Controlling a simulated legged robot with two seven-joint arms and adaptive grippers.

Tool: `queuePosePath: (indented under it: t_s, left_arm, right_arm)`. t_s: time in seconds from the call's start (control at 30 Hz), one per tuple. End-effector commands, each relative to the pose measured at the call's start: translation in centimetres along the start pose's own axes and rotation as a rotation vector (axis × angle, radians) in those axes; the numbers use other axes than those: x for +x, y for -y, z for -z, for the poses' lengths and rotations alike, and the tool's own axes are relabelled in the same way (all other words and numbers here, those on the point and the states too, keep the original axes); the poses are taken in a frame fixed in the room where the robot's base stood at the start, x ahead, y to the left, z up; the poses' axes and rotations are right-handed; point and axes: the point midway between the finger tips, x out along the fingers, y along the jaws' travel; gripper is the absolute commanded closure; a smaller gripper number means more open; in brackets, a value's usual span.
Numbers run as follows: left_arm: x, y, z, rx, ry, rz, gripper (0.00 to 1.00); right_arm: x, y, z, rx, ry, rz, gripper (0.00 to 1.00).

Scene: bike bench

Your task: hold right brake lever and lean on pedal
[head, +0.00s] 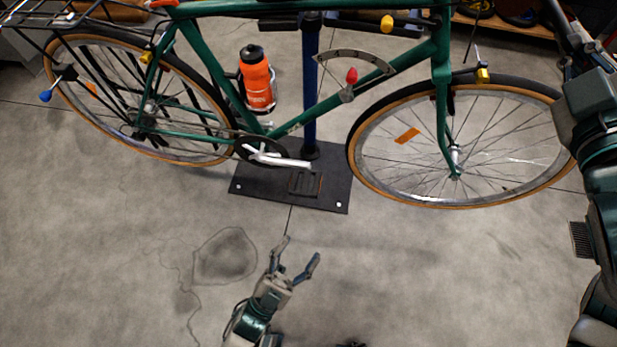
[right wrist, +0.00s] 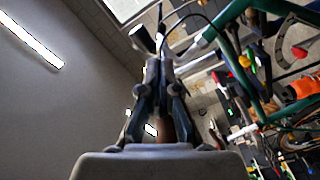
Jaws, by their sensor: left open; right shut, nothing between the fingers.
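The green bicycle (head: 330,105) is held in a work stand. My left gripper (head: 299,256) is open and empty, below and apart from the pedal in the head view. In the right wrist view my right gripper (right wrist: 160,55) is shut with nothing between its fingers, near the handlebar end with a dark grip (right wrist: 140,38). I cannot make out the right brake lever clearly, nor whether the fingers touch it.
The dark base plate (head: 260,191) lies on the concrete floor. An orange bottle (head: 258,85) sits on the frame. The front wheel (head: 460,203) is near my right arm. Floor around my left gripper is clear, with a dark stain (head: 224,255).

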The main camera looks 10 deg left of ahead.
Motion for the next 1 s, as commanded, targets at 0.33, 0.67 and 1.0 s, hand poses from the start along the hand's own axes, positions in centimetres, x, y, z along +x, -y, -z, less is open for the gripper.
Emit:
queuePosePath:
  t_s: [0.33,0.67,1.0]
  left_arm:
    - [-2.6,-3.9,-20.0,0.692,0.605,-0.252,0.38]
    - [-3.9,0.0,-24.9,1.133,0.807,-0.219,0.38]
    - [-1.7,1.1,-27.1,1.160,0.814,-0.213,0.38]
  right_arm:
    - [-0.1,0.0,0.0,0.000,-0.001,0.000,1.00]
    - [-0.1,0.0,0.1,0.000,-0.001,-0.001,1.00]
    - [-0.1,0.0,0.0,0.000,-0.001,-0.001,1.00]
